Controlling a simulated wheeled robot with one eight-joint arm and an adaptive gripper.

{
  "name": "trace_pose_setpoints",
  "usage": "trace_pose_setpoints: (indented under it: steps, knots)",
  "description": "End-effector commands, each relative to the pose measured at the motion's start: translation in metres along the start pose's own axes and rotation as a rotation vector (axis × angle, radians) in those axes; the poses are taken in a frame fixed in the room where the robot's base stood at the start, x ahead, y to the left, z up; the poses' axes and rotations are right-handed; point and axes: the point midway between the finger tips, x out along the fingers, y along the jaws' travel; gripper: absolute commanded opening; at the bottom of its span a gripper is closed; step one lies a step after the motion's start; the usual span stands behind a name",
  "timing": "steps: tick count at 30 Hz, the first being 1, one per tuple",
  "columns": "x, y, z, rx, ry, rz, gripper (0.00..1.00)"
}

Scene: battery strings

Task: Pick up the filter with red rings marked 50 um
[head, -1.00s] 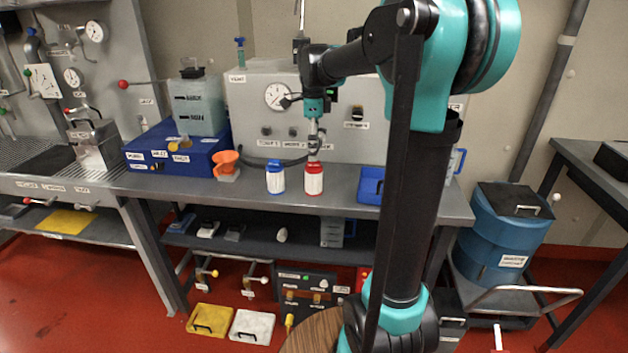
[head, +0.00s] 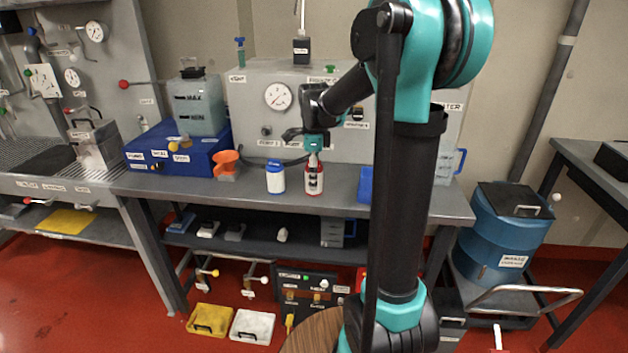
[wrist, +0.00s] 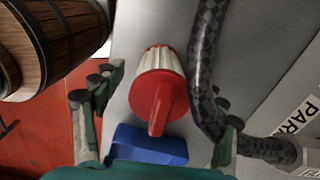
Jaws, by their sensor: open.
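The filter with red rings (head: 314,182) stands upright on the bench, white with red ends; its marking is too small to read. In the wrist view, its red top grip (wrist: 160,108) and white ribbed body (wrist: 157,60) lie between my fingers. My gripper (head: 314,158) is directly above the filter, pointing down, and hides part of its top. In the wrist view my gripper (wrist: 160,115) is open, with one finger on each side and visible gaps to the filter. A filter with blue rings (head: 275,178) stands just to the left.
A blue tray (head: 365,184) lies to the right, partly behind my arm. An orange funnel (head: 226,164) stands at the left. A dark hose (wrist: 205,60) runs close beside the red-ringed filter. The grey cabinet (head: 245,105) stands behind. The bench front (head: 250,205) is clear.

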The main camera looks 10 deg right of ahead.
Motion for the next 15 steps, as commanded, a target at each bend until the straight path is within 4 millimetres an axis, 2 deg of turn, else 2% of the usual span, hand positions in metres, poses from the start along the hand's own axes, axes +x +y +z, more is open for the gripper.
trace_pose_setpoints:
  steps: [3,15]
  knots:
    - [-0.0002,0.0,0.0,0.0,0.0,0.0,0.7]
    - [-0.0004,0.0,0.0,0.0,0.0,0.0,0.2]
